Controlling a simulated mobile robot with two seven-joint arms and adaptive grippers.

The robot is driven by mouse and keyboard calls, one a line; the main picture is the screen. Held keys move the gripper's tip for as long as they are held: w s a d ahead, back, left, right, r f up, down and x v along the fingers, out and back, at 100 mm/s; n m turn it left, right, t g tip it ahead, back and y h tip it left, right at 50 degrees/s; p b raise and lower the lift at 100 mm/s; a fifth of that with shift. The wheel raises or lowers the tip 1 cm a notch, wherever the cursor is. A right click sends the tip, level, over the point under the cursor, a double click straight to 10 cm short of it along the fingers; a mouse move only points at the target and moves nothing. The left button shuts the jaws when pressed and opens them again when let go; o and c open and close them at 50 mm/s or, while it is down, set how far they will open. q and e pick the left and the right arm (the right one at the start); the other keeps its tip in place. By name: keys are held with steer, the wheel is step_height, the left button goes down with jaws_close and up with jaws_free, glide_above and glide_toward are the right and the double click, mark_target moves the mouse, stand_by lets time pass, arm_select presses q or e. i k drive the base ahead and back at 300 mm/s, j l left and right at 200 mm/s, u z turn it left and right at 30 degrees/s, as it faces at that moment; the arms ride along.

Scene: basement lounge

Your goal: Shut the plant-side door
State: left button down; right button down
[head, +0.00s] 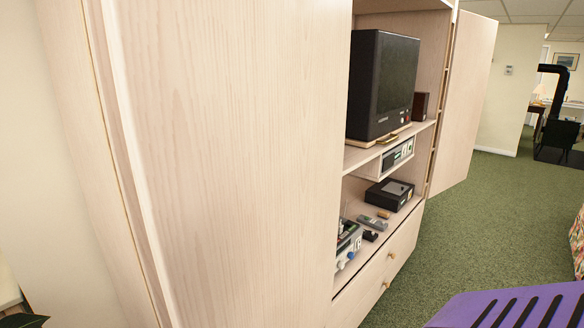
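The plant-side door (235,150) is the large pale wood panel close in front of me on the left of the head view. Dark green leaves (22,321) show at the bottom left corner on its side. It appears to stand open, swung out from the cabinet side (75,100), and its free edge hides the left part of the shelves. How far it is open I cannot tell. Its lower edge is out of frame and no handle shows on it. Neither of my grippers is in view.
The cabinet's far door (466,100) also stands open. A black television (382,85), a dark box (389,194) and small gadgets sit on the shelves above knobbed drawers (378,275). A purple slotted thing (505,308) is close at lower right. Green carpet (480,235) is clear.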

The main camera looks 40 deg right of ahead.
mark_target(232, 112)
steer(key=i+j+z, duration=0.15)
steer(key=z, duration=0.3)
steer(key=j+z, duration=0.2)
steer(key=z, duration=0.3)
steer(key=i+j+z, duration=0.1)
steer(key=j+z, duration=0.15)
steer(key=z, duration=0.2)
steer(key=i+j+z, duration=0.1)
steer(key=j+z, duration=0.8)
steer(key=z, duration=0.15)
steer(key=i, duration=0.05)
